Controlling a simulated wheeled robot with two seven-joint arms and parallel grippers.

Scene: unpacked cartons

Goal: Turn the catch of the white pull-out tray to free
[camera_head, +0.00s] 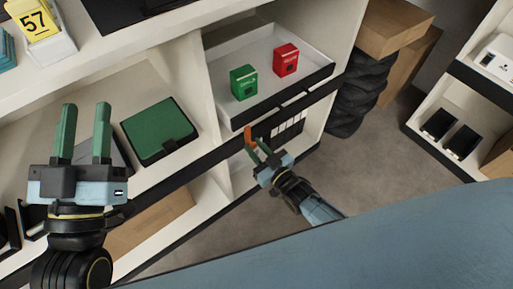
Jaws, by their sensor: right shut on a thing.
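The white pull-out tray (312,64) sits in the right bay of the shelf unit, with a dark front edge. A green box (243,83) and a red box (286,60) stand in it. A small orange catch (248,134) shows just below the tray's front edge. My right gripper (257,147), with green fingers, is shut on the catch; its fingers hide part of it. The exact angle of the catch is hard to tell. My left gripper (86,131) is open and empty, fingers pointing up, in front of the left bay.
A green-lidded case (160,131) lies on the left bay's shelf. A yellow sign reading 57 (34,21) stands on top. Stacked black tyres (357,92) and cartons (396,27) stand right of the unit. Another shelf (455,108) is at far right; the floor between (384,150) is clear.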

